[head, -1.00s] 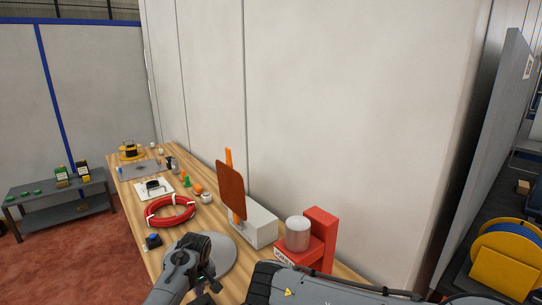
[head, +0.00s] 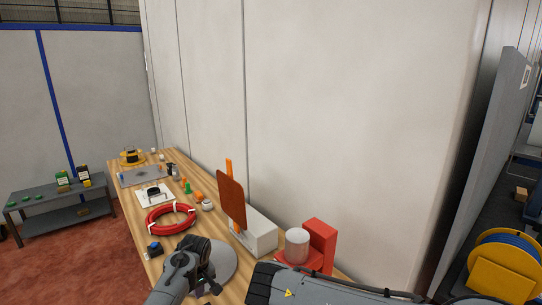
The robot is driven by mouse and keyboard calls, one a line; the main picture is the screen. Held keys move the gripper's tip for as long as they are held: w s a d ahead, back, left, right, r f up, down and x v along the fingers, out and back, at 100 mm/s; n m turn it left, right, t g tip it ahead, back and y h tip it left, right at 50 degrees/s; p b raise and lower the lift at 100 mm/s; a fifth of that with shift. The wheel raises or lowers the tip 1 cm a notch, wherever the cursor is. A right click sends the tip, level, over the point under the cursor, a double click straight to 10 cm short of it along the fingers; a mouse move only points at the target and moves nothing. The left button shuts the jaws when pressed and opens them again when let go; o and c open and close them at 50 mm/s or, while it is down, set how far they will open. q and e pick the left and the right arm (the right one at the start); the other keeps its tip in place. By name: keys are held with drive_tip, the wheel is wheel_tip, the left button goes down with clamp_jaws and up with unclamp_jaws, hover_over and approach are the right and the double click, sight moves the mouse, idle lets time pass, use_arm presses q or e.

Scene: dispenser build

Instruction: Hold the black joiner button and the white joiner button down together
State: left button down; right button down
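I cannot make out a black or a white joiner button in the head view. A red machine (head: 322,240) with a silver cylinder (head: 297,243) stands at the table's near end, its lower front hidden behind my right arm. My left gripper (head: 212,284) is at the bottom of the head view, over the near part of the table beside a grey round plate (head: 225,262). Its fingers are dark and small, and their opening is unclear. My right arm crosses the bottom of the view in front of the red machine. Its gripper does not show.
On the wooden table (head: 187,222) are a white box with an orange post and brown paddle (head: 231,203), a red ring (head: 153,222), a blue-topped black box (head: 154,249) and several small parts. A wall (head: 340,120) rises behind. A yellow spool (head: 505,270) stands at right.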

wheel_tip(320, 180, up, 8)
drive_tip(key=p, duration=0.7)
drive_tip(key=shift+p, duration=0.3)
